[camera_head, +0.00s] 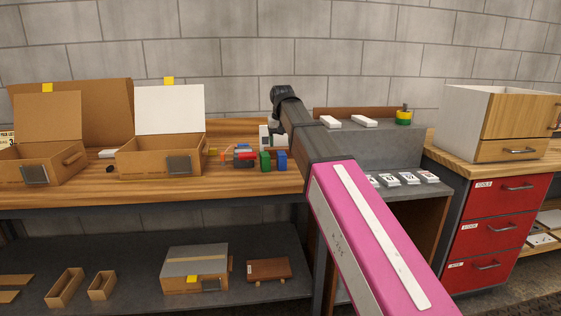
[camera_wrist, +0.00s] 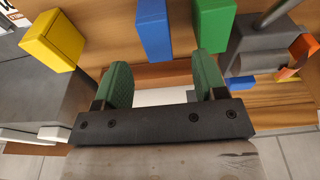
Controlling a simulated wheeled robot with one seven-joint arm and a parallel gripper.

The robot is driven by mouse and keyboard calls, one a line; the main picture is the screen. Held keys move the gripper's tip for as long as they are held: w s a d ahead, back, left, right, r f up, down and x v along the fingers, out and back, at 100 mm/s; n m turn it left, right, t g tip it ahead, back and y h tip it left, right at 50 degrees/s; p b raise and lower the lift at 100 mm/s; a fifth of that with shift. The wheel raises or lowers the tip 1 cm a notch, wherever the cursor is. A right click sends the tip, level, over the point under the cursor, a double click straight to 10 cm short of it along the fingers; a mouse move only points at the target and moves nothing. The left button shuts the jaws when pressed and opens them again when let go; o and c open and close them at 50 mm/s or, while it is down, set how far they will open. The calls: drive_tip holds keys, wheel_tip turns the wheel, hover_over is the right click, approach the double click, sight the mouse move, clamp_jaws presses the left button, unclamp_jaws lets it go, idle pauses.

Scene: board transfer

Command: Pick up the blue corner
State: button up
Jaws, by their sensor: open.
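A blue upright block (camera_head: 282,160), which I take as the blue corner, stands on the wooden bench just right of a green block (camera_head: 265,161). In the wrist view the blue piece (camera_wrist: 154,30) is at the top centre, beyond my fingertips and roughly in line with the gap between them. My gripper (camera_wrist: 162,66) has its two green fingers spread apart with nothing held between them. The blue piece looks apart from both fingers. In the head view my arm's end hangs over the back of the bench, and the fingers cannot be made out.
The green block (camera_wrist: 214,24) stands close beside the blue one. A yellow block (camera_wrist: 52,40) is at the upper left of the wrist view, near a grey box. A grey vise-like tool (camera_wrist: 262,45) is at the right. Open cardboard boxes (camera_head: 160,160) stand left on the bench.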

sight(282, 153)
drive_tip(key=f, duration=0.5)
drive_tip(key=w+f, duration=0.1)
drive_tip(key=f, duration=0.2)
drive_tip(key=shift+d, duration=0.1)
drive_tip(key=c, duration=1)
